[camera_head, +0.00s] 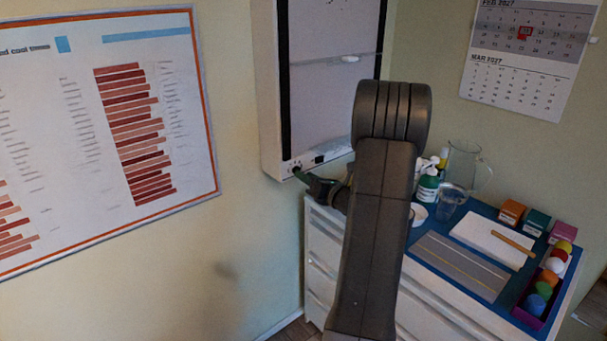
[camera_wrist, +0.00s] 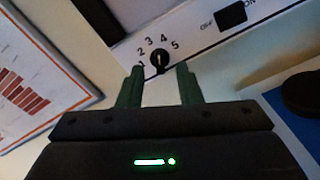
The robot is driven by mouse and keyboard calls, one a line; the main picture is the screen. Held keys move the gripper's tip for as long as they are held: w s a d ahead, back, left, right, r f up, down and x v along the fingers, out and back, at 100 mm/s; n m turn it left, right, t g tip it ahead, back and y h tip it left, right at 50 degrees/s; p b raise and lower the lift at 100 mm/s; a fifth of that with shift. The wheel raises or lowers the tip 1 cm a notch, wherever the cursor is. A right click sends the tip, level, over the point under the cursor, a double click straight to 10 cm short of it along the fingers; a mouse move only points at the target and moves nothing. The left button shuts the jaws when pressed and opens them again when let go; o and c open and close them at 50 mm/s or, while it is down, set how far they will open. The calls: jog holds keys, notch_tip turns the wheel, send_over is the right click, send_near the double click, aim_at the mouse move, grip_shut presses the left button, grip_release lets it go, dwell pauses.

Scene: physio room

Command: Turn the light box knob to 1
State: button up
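The light box (camera_head: 268,90) hangs on the wall near the corner, with its control strip along the bottom edge. Its black knob (camera_wrist: 159,62) shows in the wrist view, with the numbers 1 to 5 printed in an arc around it. A light mark on the knob points roughly up, toward 3 or 4; I cannot tell exactly which. My gripper (camera_wrist: 160,72) is open, its two green fingers apart with the knob between and just beyond their tips. No contact is visible.
A black on/off switch (camera_wrist: 232,15) sits right of the knob. Below, a white cabinet (camera_head: 322,245) bears a blue mat with bottles, a jug (camera_head: 464,165), small boxes and a tray of coloured balls (camera_head: 535,300). A framed chart (camera_head: 100,110) hangs left.

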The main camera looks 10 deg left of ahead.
jog(key=shift+x, duration=1.2)
grip_shut()
